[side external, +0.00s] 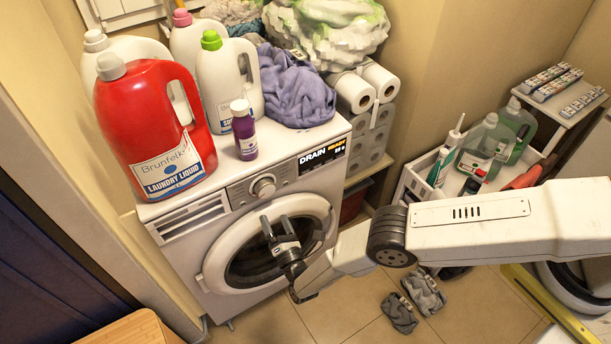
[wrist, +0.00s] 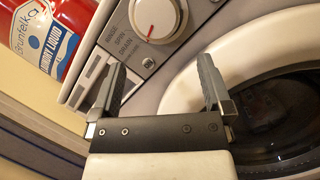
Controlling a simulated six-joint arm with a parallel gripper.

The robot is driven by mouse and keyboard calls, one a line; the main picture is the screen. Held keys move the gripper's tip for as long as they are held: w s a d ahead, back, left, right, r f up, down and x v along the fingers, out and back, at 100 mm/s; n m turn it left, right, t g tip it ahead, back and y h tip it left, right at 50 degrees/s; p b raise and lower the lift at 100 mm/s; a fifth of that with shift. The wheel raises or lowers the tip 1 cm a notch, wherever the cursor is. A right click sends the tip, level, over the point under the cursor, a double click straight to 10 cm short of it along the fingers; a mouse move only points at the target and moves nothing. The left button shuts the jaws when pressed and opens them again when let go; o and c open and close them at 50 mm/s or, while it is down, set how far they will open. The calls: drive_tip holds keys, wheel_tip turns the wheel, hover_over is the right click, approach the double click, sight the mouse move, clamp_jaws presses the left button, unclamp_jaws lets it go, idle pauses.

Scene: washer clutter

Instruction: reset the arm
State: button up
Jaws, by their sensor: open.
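My gripper (side external: 279,234) is in front of the white washing machine (side external: 215,283), near its round door (side external: 316,212). In the wrist view my gripper (wrist: 161,85) has its two fingers spread apart with nothing between them. The control dial (wrist: 158,18) is ahead of the fingers, near the top of that view. The dial also shows on the front panel in the side view (side external: 263,186). The door appears closed, with its dark glass partly hidden behind my gripper and wrist. My arm reaches in from the right side.
On the washer stand a red detergent jug (side external: 150,125), white bottles (side external: 226,80), a small purple bottle (side external: 245,135) and a purple cloth (side external: 293,90). Paper rolls (side external: 372,130) are stacked at its right. A bottle cart (side external: 408,183) stands behind my arm. Grey socks (side external: 424,292) lie on the floor.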

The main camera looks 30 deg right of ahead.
drive_tip(key=w+f+m+g+y, duration=0.1)
drive_tip(key=g, duration=0.1)
drive_tip(key=w+f+m+g+y, duration=0.1)
drive_tip(key=m+g+y, duration=0.1)
drive_tip(key=w+f+m+g+y, duration=0.1)
drive_tip(key=y, duration=0.1)
drive_tip(key=shift+a+f+m+g, duration=0.15)
drive_tip(key=shift+f+m+g, duration=0.25)
drive_tip(key=d+m+g, duration=0.1)
drive_tip(key=m+g, duration=0.1)
drive_tip(key=shift+w+d+r+m, duration=0.2)
drive_tip(key=shift+w+d+m, duration=0.15)
drive_tip(key=shift+m, duration=0.05)
drive_tip(key=s+d+r+m+g+h, duration=0.1)
drive_tip(key=s+d+r+m+g, duration=0.4)
drive_tip(key=d+r+m+g, duration=0.5)
drive_tip(key=s+d+r+m, duration=0.4)
drive_tip(key=s+d+r, duration=0.3)
drive_tip(key=s+r, duration=0.2)
drive_tip(key=s+d+r+m+h, duration=0.1)
drive_tip(key=s+d+r+m, duration=0.3)
drive_tip(key=s+d+r, duration=0.4)
drive_tip(key=v, duration=0.5)
drive_tip(key=shift+s+r, duration=0.35)
